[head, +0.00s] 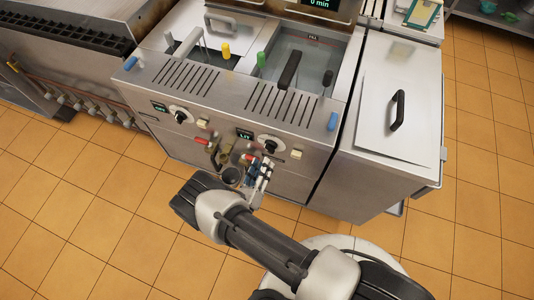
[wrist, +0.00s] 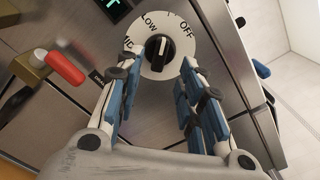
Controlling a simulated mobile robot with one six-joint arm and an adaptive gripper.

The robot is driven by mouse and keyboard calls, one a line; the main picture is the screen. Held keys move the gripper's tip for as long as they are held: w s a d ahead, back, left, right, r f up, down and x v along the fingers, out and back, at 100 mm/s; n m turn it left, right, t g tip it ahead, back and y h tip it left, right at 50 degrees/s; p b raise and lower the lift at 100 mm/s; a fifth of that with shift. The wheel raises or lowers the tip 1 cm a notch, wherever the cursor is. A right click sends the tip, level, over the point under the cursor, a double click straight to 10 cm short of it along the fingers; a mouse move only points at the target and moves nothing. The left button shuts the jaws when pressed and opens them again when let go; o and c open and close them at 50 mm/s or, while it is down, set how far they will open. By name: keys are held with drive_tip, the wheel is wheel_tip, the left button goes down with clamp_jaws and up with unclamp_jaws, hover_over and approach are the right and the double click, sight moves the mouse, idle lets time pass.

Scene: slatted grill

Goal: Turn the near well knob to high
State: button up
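The knob (head: 268,147) is black on a round white dial, on the right half of the fryer's front panel. In the wrist view the knob (wrist: 159,48) stands at the top middle. Its dial (wrist: 178,22) shows LOW, OFF and part of another label; HIGH is not readable. The knob's white line points up, between LOW and OFF. My gripper (head: 260,166) is just below this knob in the head view. In the wrist view my gripper (wrist: 153,75) is open and empty, its blue-padded fingers either side of the dial's lower part. I cannot tell contact with the dial.
Another knob (head: 180,116) sits further left on the panel. A green display (head: 244,134) is beside the dial. A steel cabinet (head: 390,150) stands right; tiled floor is clear.

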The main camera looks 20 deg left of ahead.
sight(268, 151)
drive_tip(key=w, duration=0.5)
drive_tip(key=shift+w+d, duration=0.25)
drive_tip(key=shift+w, duration=0.1)
drive_tip(key=shift+c, duration=0.4)
clamp_jaws()
